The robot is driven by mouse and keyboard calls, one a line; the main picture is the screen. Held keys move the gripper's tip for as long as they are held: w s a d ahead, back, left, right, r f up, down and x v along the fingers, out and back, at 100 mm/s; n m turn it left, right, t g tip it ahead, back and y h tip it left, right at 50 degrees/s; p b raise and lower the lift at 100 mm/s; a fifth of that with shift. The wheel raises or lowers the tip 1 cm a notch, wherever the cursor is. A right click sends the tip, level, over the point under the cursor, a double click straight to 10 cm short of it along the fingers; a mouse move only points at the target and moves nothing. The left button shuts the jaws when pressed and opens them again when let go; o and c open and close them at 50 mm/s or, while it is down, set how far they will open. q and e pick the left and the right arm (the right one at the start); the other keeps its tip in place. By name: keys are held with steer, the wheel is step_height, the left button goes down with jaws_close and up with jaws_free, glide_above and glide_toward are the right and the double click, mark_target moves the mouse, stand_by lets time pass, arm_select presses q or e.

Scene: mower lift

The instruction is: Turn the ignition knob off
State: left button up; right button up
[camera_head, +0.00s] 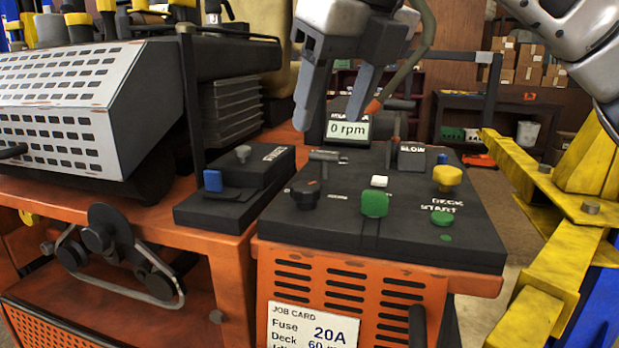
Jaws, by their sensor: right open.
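The control panel (430,225) is a dark plate on an orange mower body. A black knob (305,193) stands at its left front, with a small orange mark near it; I take it as the ignition knob, but its label is too small to read. My right gripper (331,112) points down above the back of the panel, open and empty. Its fingertips are apart from the black knob, higher and farther back in the picture. My left gripper is out of view.
A yellow lift frame (530,180) stands to the right. A job card (312,325) hangs below the panel.

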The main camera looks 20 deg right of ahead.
mark_target(308, 187)
steer(key=x, duration=1.1)
steer(key=c, duration=1)
